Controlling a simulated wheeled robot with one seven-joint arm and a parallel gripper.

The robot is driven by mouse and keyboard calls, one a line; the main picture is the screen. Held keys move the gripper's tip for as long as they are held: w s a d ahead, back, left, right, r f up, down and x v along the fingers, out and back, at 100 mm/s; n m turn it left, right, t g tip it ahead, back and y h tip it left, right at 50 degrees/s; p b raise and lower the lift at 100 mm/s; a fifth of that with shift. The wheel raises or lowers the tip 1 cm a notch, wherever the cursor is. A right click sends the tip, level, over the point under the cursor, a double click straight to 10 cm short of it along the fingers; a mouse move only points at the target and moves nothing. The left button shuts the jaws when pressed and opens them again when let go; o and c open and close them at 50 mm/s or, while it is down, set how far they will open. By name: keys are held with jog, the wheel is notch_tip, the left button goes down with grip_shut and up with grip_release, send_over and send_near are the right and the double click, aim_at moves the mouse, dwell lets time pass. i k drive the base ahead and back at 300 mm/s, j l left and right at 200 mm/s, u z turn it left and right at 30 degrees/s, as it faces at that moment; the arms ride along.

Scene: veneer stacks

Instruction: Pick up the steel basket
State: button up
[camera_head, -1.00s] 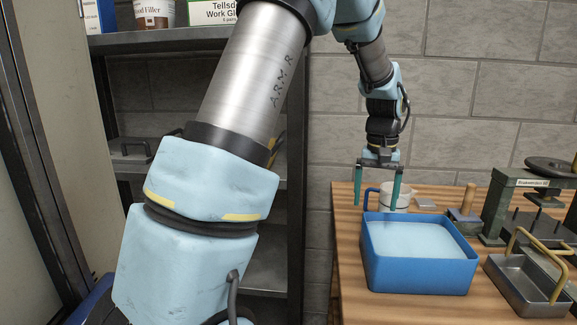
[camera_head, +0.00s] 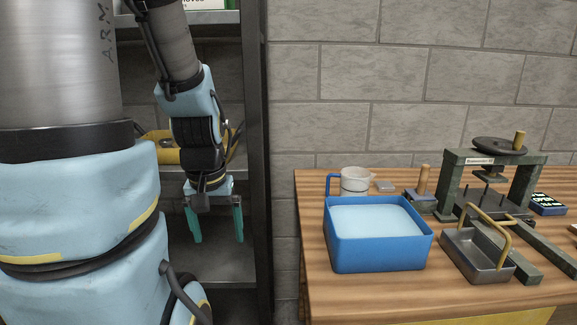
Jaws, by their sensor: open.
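The steel basket (camera_head: 477,262) is a small grey metal tray with an upright brass-coloured handle (camera_head: 490,226). It sits on the wooden table at the right, beside the blue tub and in front of the press. My gripper (camera_head: 215,224) hangs pointing down at the left, in front of the shelf unit. Its two teal fingers are apart with nothing between them. It is well to the left of the basket, off the table's left edge.
A blue tub (camera_head: 378,255) of pale liquid stands between my gripper and the basket. Behind it are a white mug-like pot (camera_head: 354,181) and a wooden-handled stamp (camera_head: 422,190). A green press (camera_head: 451,183) stands behind the basket. The table's front left (camera_head: 318,283) is bare.

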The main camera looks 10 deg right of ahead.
aim_at(481, 261)
jog(key=l+u, duration=0.15)
jog(key=u, duration=0.3)
jog(key=k+l+u, duration=0.1)
jog(key=u, duration=0.3)
jog(key=k+l+u, duration=0.1)
jog(key=u, duration=0.35)
jog(key=k+l+u, duration=0.3)
jog(key=k, duration=0.2)
jog(key=k+l+u, duration=0.35)
jog(key=k, duration=0.2)
jog(key=k+u, duration=0.3)
jog(key=k, duration=1.5)
